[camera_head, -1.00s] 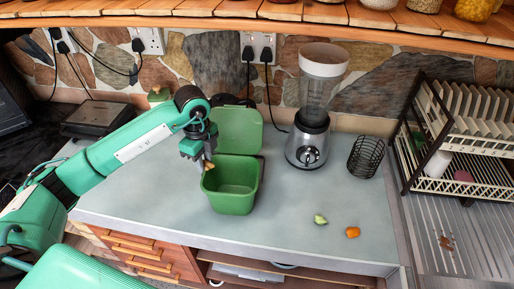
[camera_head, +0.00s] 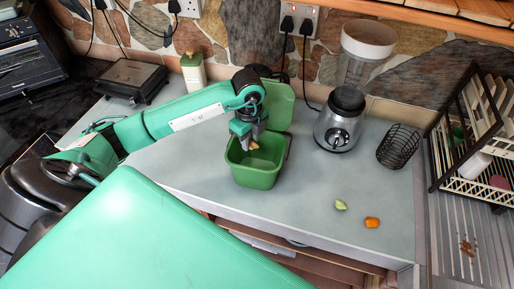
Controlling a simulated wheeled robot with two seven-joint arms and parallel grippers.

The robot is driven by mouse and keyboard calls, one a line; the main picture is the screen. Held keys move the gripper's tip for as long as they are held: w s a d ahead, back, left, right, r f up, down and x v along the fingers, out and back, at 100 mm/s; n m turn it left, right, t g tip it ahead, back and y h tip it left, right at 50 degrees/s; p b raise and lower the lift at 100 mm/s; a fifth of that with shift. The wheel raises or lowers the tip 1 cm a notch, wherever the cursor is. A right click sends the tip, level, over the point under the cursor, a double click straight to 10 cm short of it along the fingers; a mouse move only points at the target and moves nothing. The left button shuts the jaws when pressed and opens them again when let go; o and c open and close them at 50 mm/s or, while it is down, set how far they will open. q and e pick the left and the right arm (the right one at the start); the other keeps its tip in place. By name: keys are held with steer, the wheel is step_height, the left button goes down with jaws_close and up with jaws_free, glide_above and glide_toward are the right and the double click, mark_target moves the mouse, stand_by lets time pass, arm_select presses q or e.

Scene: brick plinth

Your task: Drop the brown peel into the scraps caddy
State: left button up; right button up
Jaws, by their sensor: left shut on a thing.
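The scraps caddy is a green open bin (camera_head: 257,178) on the grey counter, with its green lid (camera_head: 279,108) raised behind it. My left gripper (camera_head: 251,146) is above the caddy's opening and points down. It is shut on the brown peel (camera_head: 254,145), a small tan-brown piece just below the fingertips. The peel is over the opening, near the rim's height; how deep it sits I cannot tell. My right gripper is not in view.
A green scrap (camera_head: 340,205) and an orange scrap (camera_head: 372,222) lie on the counter's front right. A blender (camera_head: 338,127) and a black wire basket (camera_head: 398,146) stand right of the caddy. A dish rack (camera_head: 470,140) is at far right. The counter's front middle is clear.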

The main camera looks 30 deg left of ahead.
arm_select(q)
steer(key=shift+f, duration=0.4)
steer(key=o, duration=1)
steer(key=shift+r, duration=0.1)
steer(key=shift+r+b, duration=0.35)
steer(key=shift+r, duration=0.15)
step_height(320, 180, up, 13)
steer(key=b, duration=0.2)
steer(key=shift+f+b, duration=0.15)
steer(key=shift+b, duration=0.15)
